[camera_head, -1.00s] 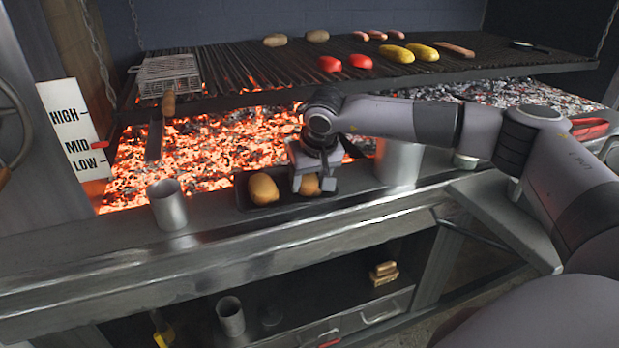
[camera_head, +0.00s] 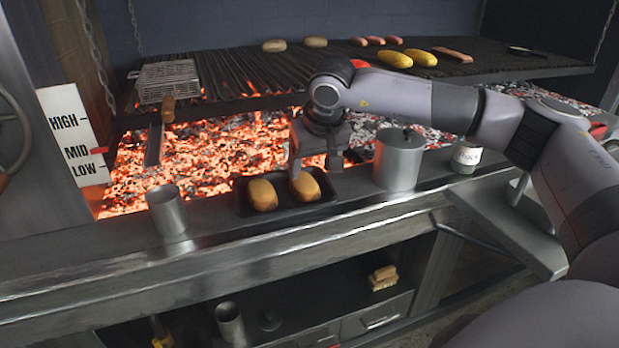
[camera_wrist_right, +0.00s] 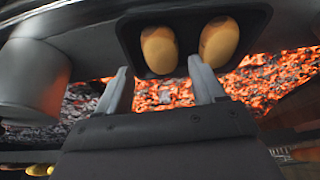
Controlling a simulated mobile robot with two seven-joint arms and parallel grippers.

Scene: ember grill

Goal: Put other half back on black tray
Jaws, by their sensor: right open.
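The black tray (camera_head: 240,199) sits on the metal ledge in front of the coals. Two golden-brown halves lie in it side by side, the left half (camera_head: 263,195) and the right half (camera_head: 305,186). My right gripper (camera_head: 315,166) is open and empty, above and just behind the tray's right part. In the right wrist view the open fingers (camera_wrist_right: 162,88) point toward the tray (camera_wrist_right: 256,20), and both halves, one (camera_wrist_right: 159,50) and the other (camera_wrist_right: 218,42), lie beyond the fingertips, apart from them. My left gripper is out of view.
A metal cup (camera_head: 167,210) stands left of the tray. A lidded pot (camera_head: 398,162) and a labelled jar (camera_head: 466,156) stand to the right. Hot coals (camera_head: 235,165) glow behind. The grill grate (camera_head: 270,85) above holds buns, sausages and corn (camera_head: 394,59).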

